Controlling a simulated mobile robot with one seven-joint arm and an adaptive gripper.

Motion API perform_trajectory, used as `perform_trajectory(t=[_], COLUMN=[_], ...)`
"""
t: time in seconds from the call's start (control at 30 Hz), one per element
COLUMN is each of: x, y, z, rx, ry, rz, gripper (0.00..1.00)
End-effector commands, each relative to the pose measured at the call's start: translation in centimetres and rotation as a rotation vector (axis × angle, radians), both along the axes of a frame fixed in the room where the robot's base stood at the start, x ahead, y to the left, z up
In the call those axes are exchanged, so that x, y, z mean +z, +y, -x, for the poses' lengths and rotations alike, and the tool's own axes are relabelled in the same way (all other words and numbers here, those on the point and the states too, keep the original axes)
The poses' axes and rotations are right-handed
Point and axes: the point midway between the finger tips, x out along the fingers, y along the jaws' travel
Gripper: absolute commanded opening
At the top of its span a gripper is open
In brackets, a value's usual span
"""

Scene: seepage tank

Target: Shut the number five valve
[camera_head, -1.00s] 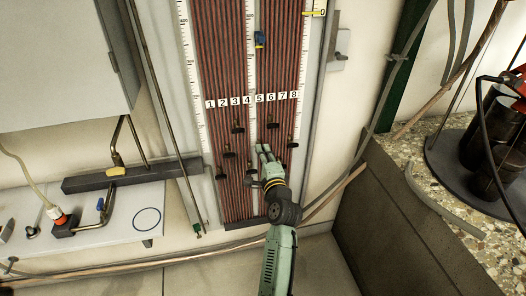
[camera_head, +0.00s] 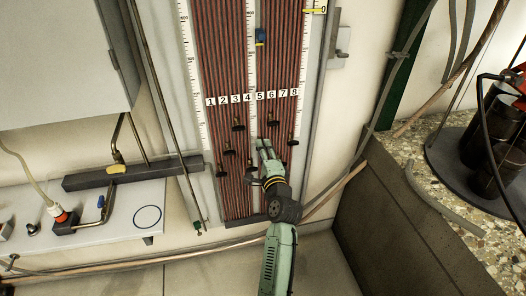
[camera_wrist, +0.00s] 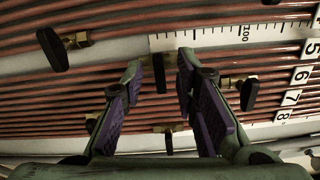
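The tube panel (camera_head: 230,60) carries a strip of number labels, with the number five label (camera_head: 260,96) near its middle. It also shows in the wrist view (camera_wrist: 312,48). Small black-handled valves with brass fittings sit below the strip. My gripper (camera_head: 264,142) is at the panel below label five. In the wrist view, my gripper (camera_wrist: 161,64) has its two purple-padded fingers apart. A valve (camera_wrist: 248,93) shows just right of the right finger, another (camera_wrist: 52,50) at upper left.
Other valves lie close around the fingers, such as one (camera_head: 293,141) to the right and one (camera_head: 238,125) to the upper left. A blue clip (camera_head: 260,37) is higher on the panel. A stone-topped counter (camera_head: 437,165) stands at right, a white shelf (camera_head: 172,190) at left.

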Motion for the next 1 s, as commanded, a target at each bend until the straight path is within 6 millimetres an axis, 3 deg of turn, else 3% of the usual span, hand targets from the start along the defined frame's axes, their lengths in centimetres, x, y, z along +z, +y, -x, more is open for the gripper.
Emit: perform_trajectory(t=[0.23, 0.7, 1.0], x=[-0.1, -0.1, 0.0], y=[-0.5, -2.8, -3.1], z=[1.6, 10.3, 11.6], rx=[-0.002, -0.001, 0.000], ry=[0.002, 0.002, 0.000], rz=[0.003, 0.001, 0.000], gripper=[0.28, 0.28, 0.28])
